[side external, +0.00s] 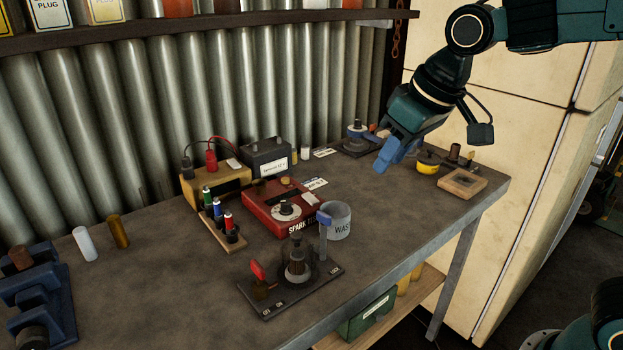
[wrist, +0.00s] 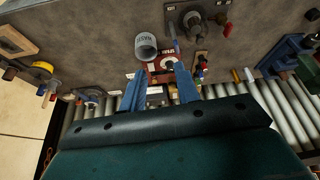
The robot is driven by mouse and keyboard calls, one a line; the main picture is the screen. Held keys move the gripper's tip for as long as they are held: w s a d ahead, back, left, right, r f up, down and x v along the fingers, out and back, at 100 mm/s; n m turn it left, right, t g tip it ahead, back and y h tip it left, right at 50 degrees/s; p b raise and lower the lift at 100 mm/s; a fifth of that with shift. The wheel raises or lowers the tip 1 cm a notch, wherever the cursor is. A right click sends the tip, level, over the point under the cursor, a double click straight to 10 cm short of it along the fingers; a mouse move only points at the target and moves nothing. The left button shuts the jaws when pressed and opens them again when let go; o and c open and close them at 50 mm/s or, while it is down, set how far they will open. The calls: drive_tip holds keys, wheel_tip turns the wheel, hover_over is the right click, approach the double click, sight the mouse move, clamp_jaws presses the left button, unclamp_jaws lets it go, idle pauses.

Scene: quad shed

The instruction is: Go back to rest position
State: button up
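My gripper (side external: 386,163) hangs above the back right part of the workbench, clear of the bench top. In the wrist view my gripper (wrist: 159,72) shows its two blue fingers apart with nothing held between them. The bench (side external: 385,225) lies below, and its grey top also shows in the wrist view (wrist: 90,30).
A red spark tester box (side external: 262,214), a WASTE cup (side external: 337,222) and a black-based fixture (side external: 325,287) stand mid-bench. A yellow-banded tin (side external: 428,165) and a wooden tray (side external: 462,184) sit at the right end. A shelf (side external: 200,27) runs along the corrugated wall.

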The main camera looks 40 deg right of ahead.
drive_tip(key=s+d+f, duration=0.1)
drive_tip(key=s+d, duration=0.3)
drive_tip(key=s, duration=0.4)
drive_tip(key=s+d+f+m, duration=0.1)
drive_tip(key=s+d+f, duration=0.1)
drive_tip(key=s, duration=0.7)
drive_tip(key=shift+s+d+f+t+h, duration=0.15)
drive_tip(key=shift+d+f+t+h, duration=0.2)
drive_tip(key=shift+d, duration=0.55)
